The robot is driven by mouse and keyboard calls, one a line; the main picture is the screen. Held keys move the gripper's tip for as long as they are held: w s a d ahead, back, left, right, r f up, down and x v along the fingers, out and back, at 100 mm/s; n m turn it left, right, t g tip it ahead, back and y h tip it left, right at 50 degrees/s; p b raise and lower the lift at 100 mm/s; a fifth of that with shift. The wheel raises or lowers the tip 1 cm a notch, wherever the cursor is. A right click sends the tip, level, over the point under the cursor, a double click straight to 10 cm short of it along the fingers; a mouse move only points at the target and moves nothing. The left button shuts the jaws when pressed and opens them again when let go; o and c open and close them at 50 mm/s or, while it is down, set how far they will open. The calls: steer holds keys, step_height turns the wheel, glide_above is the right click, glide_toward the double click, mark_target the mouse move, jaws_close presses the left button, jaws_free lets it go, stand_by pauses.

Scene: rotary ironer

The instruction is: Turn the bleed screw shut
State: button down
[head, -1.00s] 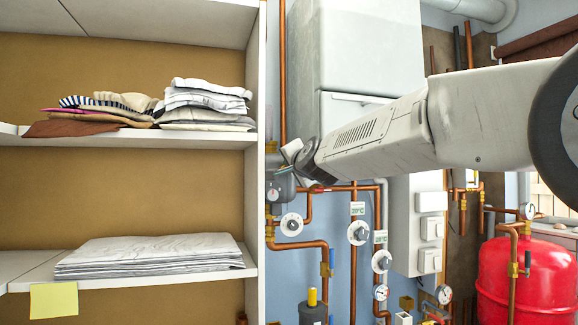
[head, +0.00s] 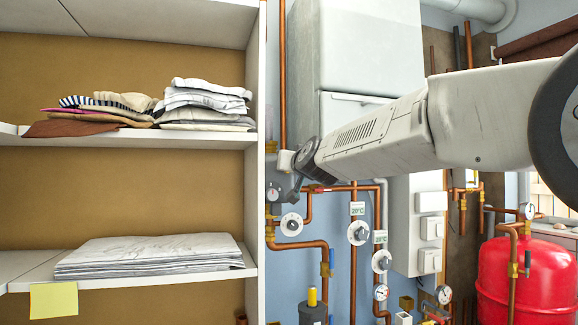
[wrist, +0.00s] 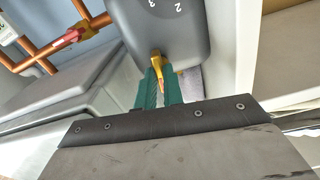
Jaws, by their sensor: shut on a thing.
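The bleed screw (wrist: 156,58) is a small brass-yellow piece at the lower edge of a grey rounded housing (wrist: 172,30) in the wrist view. My gripper (wrist: 160,82) has two green fingers, one on each side of the brass piece, and is shut on it. The fingers hide part of the screw, so its turn angle cannot be read. In the head view my gripper (head: 294,188) is small and dark, at the end of my arm by the pipework right of the shelf. The screw cannot be made out there.
A white shelf unit (head: 255,150) with folded cloth stands close to the left of my gripper. Copper pipes (head: 317,244), round dials (head: 292,224) and valves crowd the wall below. A red tank (head: 525,285) stands at the far right.

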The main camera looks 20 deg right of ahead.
steer(key=shift+f+n, duration=0.1)
steer(key=shift+n, duration=0.5)
steer(key=c, duration=1.5)
jaws_free()
steer(key=shift+s, duration=0.1)
steer(key=s, duration=0.7)
steer(key=shift+s, duration=0.35)
